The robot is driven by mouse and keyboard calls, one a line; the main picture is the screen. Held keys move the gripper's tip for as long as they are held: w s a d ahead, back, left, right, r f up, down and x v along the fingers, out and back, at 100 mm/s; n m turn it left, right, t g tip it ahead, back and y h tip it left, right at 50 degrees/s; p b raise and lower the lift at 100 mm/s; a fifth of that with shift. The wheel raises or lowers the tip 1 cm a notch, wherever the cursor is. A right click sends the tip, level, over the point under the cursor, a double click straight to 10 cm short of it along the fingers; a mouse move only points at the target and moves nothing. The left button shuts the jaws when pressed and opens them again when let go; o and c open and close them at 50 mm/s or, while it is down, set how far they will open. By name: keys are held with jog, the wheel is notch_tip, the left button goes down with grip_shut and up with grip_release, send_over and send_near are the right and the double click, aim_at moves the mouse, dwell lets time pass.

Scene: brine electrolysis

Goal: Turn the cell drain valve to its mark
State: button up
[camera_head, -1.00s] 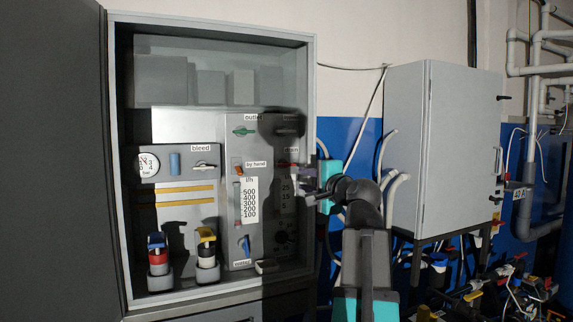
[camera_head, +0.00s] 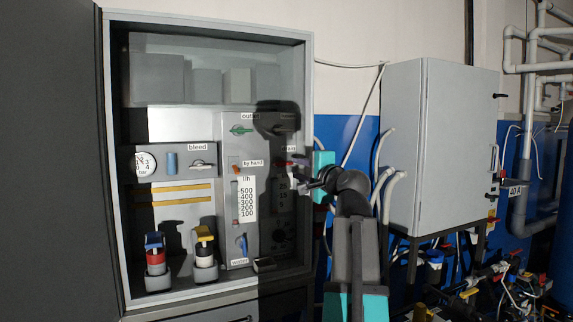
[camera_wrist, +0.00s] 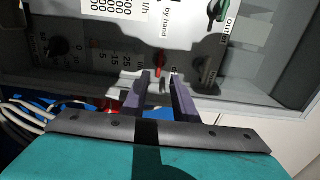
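The cell drain valve seems to be the small red handle (camera_wrist: 160,65) on the grey panel, seen in the wrist view just beyond my fingertips, roughly in line with the gap between them. My gripper (camera_wrist: 160,78) is open, with two dark purple fingers apart and nothing clearly held. In the head view my gripper (camera_head: 292,170) is at the right side of the open cabinet, in front of the handle. A pale label or plate (camera_wrist: 128,82) lies partly behind the fingers. I cannot read the valve's mark, and contact is unclear.
The panel also carries a green outlet handle (camera_head: 241,130), an orange by-hand lever (camera_head: 236,170), a blue water handle (camera_head: 243,244) and a dark handle (camera_wrist: 208,70) beside my fingers. The cabinet's right wall (camera_head: 308,90) stands close to my arm. A grey closed box (camera_head: 440,145) is further right.

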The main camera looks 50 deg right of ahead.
aim_at(284, 164)
jog(key=p+x, duration=0.2)
jog(key=x, duration=0.8)
jog(key=shift+w+d+p, duration=0.1)
jog(key=shift+w+p, duration=0.15)
jog(key=shift+p, duration=0.15)
grip_shut()
